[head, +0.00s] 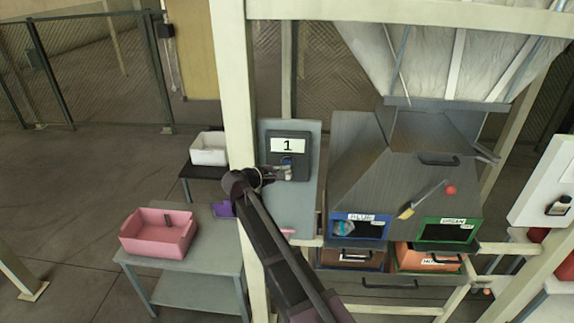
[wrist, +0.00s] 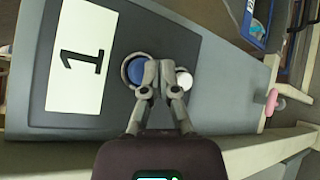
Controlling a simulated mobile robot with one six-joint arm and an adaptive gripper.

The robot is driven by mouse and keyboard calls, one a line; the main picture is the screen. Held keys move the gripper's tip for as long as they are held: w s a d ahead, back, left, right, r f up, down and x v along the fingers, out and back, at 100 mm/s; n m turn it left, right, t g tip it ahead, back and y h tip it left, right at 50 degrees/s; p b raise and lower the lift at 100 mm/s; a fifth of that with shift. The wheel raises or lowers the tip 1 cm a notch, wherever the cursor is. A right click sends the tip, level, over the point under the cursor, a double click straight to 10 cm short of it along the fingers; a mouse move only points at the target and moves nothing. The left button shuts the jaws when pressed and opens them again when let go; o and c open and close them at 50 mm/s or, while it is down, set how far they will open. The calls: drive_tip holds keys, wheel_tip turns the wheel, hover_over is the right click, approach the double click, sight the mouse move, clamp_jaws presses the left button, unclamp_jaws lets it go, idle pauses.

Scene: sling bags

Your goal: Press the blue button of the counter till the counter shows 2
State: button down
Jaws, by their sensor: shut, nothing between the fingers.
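The counter (head: 302,149) is a dark box on a grey upright panel, and its white display (head: 288,145) reads 1. The display also shows in the wrist view (wrist: 82,56), turned on its side. The blue button (wrist: 136,70) sits beside the display, partly covered by my fingers; a white button (wrist: 184,80) is on the other side of them. My gripper (wrist: 159,68) is shut and empty, its fingertips over the counter face between the two buttons, overlapping the blue one's edge. I cannot tell whether they touch it. In the head view my gripper (head: 284,173) is in front of the counter's lower part.
A cream post (head: 236,80) stands just left of the counter panel. A grey hopper machine (head: 385,150) with blue-framed (head: 360,217) and green-framed openings is to the right. A pink bin (head: 158,234) on a table and a white bin (head: 208,148) are at left.

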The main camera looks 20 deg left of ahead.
drive_tip(key=shift+w, duration=0.15)
drive_tip(key=shift+w+a, duration=0.1)
drive_tip(key=shift+w, duration=0.2)
drive_tip(key=shift+w+a, duration=0.15)
drive_tip(key=shift+w, duration=0.3)
idle(1.2)
drive_tip(key=shift+s, duration=0.1)
idle(0.3)
drive_tip(key=shift+s+d, duration=0.25)
drive_tip(key=shift+s, duration=0.55)
drive_tip(key=shift+s, duration=0.1)
drive_tip(key=s, duration=0.2)
drive_tip(key=s+d, duration=0.1)
drive_tip(key=s, duration=0.1)
drive_tip(key=shift+s, duration=0.3)
idle(0.6)
